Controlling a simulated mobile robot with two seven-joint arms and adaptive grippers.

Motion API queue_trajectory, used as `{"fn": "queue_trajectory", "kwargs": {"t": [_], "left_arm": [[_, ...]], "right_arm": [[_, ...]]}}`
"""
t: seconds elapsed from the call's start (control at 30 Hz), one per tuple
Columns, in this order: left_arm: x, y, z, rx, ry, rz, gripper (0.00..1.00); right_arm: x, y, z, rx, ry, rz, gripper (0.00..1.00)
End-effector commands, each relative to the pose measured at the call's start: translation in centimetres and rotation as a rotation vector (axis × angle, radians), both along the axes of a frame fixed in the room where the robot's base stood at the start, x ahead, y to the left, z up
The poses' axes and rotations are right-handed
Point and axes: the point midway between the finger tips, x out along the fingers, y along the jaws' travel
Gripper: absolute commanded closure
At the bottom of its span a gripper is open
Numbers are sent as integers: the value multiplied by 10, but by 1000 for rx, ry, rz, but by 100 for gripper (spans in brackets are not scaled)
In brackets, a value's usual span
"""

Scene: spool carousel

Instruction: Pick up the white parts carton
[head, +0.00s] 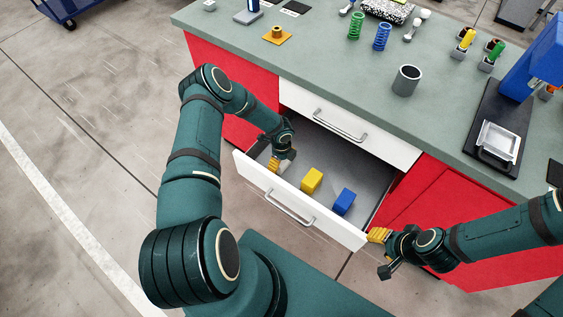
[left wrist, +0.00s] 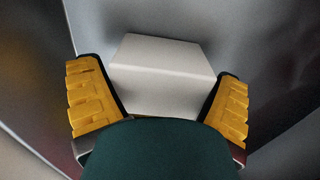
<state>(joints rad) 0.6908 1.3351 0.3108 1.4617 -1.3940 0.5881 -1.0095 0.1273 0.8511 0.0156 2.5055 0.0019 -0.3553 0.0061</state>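The white parts carton (left wrist: 158,75) shows in the left wrist view as a plain pale box, between the two yellow-padded fingers of my left gripper (left wrist: 158,100). The fingers are wide apart, with gaps showing beside the carton. In the head view my left gripper (head: 273,164) reaches down into the left end of the open drawer (head: 290,214); the carton is hidden there. My right gripper (head: 378,236) is by the drawer's front right corner, its yellow finger pads showing; whether they are apart is unclear.
A yellow box (head: 312,181) and a blue box (head: 344,202) lie in the drawer, right of my left gripper. A shut white drawer (head: 345,125) sits above. The counter (head: 330,70) holds a grey cup (head: 406,80), springs and a tray (head: 497,144).

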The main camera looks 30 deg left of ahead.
Motion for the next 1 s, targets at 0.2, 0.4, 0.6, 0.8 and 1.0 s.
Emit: {"fn": "queue_trajectory", "kwargs": {"t": [0.2, 0.4, 0.6, 0.8, 1.0], "left_arm": [[0, 0, 0, 0, 1, 0, 64], [0, 0, 0, 0, 1, 0, 65], [0, 0, 1, 0, 1, -1, 65], [1, 1, 25, 2, -1, -2, 66], [1, 1, 65, 2, -2, -2, 66]], "right_arm": [[0, 0, 0, 0, 0, 0, 53], [0, 0, 0, 0, 0, 0, 53], [0, 0, 0, 0, 0, 0, 53], [1, 0, 4, 0, -2, -2, 53], [3, -1, 10, -2, -6, -6, 53]]}}
